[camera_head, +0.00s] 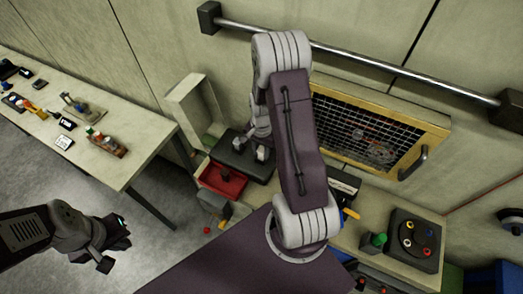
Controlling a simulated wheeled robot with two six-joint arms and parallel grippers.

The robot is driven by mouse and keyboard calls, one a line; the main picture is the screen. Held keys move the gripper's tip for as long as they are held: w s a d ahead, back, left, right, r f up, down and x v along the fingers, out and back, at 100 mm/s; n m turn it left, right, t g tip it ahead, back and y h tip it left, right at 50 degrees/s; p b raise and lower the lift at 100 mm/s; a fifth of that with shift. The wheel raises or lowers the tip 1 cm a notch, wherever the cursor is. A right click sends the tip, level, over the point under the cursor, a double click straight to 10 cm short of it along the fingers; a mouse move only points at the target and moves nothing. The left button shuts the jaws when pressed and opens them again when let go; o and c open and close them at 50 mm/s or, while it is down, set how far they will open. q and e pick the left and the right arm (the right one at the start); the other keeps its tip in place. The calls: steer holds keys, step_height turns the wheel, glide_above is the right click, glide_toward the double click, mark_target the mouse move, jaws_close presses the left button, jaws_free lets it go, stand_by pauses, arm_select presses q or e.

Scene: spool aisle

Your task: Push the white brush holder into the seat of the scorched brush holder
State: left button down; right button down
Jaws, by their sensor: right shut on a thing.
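My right gripper (259,152) reaches down over a dark, flat-topped block (236,163) on the bench at the wall. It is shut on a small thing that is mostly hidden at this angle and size. I cannot make out the white brush holder, the scorched brush holder or its seat for certain. My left gripper (116,245) is at the lower left, above the grey floor, apart from everything. Its fingers look spread and empty.
A red tray (221,180) lies in front of the block. A wire-mesh panel (365,135) with a yellow frame stands behind my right arm. A dark box with coloured knobs (414,240) is on the right. A long table (120,165) with small tools stands left. A rail (360,58) crosses the wall.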

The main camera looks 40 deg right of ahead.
steer(key=shift+w+d+f, duration=0.15)
steer(key=shift+w+f, duration=0.1)
steer(key=shift+f, duration=0.25)
steer(key=c, duration=1.1)
jaws_free()
steer(key=shift+s+r, duration=0.15)
